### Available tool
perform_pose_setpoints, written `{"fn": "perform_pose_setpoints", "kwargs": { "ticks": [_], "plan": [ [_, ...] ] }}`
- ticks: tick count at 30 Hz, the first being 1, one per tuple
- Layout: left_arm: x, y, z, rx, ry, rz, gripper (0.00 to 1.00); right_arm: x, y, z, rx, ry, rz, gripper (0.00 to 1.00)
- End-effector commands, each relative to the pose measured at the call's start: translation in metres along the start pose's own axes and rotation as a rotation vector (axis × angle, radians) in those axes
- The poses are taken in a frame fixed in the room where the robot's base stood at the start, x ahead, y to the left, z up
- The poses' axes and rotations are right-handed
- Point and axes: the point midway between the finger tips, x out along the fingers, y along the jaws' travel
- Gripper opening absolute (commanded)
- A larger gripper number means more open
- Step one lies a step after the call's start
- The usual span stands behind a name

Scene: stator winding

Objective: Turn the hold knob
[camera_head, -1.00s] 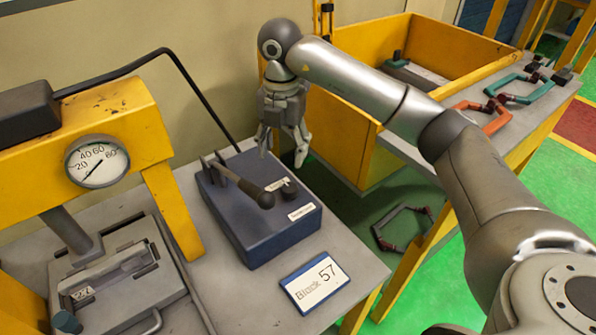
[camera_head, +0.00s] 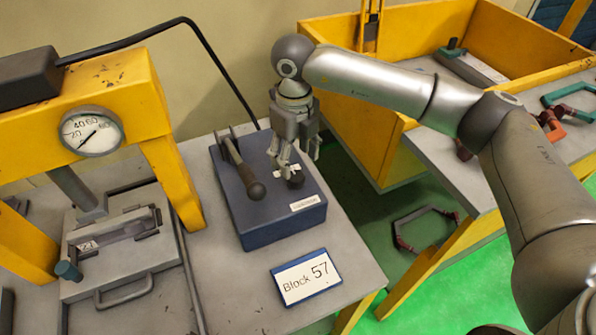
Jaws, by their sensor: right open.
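A dark blue control box (camera_head: 268,232) sits on the grey table. A small black round knob (camera_head: 296,180) is on its top, toward the right side. A lever with a dark ball end (camera_head: 256,191) lies along the left part of the top. My right gripper (camera_head: 299,164) points down at the knob, with its fingers open just above and around it. The fingers partly cover the knob and a white label, and I cannot tell whether they touch it. My left gripper is not in view.
A yellow press with a round gauge (camera_head: 91,132) stands at the left. A sign reading "Block 57" (camera_head: 305,277) lies in front of the box. A yellow bin (camera_head: 409,158) is behind at right. A black cable (camera_head: 214,60) arches behind the box.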

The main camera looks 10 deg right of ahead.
Motion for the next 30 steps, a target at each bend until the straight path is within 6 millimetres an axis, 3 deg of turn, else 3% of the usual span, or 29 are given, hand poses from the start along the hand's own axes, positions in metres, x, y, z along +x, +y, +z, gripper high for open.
{"fn": "perform_pose_setpoints", "kwargs": {
  "ticks": [6,12,23,30],
  "plan": [
    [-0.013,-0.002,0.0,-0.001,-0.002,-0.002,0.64,0.04,0.0,-0.001,0.003,0.004,0.0,0.59],
    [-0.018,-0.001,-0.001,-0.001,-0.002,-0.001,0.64,0.064,0.0,-0.001,0.004,0.002,0.0,0.59],
    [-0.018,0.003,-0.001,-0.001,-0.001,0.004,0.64,0.07,-0.001,0.0,0.003,0.0,0.0,0.59],
    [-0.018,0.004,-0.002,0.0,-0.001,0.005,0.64,0.07,-0.001,0.0,0.003,0.0,0.0,0.3]
  ]
}}
